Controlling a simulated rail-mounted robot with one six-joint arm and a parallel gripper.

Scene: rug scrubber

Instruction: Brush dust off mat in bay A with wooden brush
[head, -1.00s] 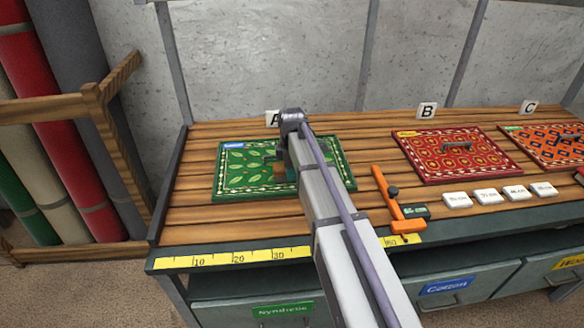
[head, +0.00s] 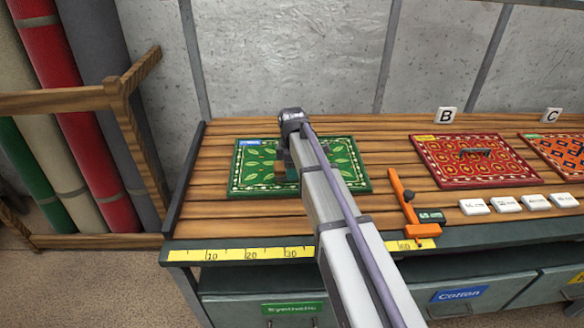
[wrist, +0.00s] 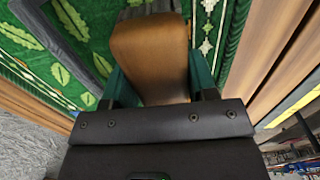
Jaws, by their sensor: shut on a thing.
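The green leaf-patterned mat (head: 247,180) lies in bay A on the wooden bench top. Its leaf pattern also fills the upper left of the wrist view (wrist: 75,85). My gripper (head: 287,165) is over the middle of the mat in the head view, mostly hidden behind my arm. In the wrist view my gripper (wrist: 150,88) is shut on the wooden brush (wrist: 150,48), a brown wooden block between its green fingers. The brush's bristles and any contact with the mat are hidden. I cannot make out dust on the mat.
An orange caliper-like tool (head: 403,205) and several white labelled blocks (head: 506,204) sit near the front edge. A yellow ruler (head: 240,254) runs along that edge. Rolled rugs (head: 95,165) stand at left.

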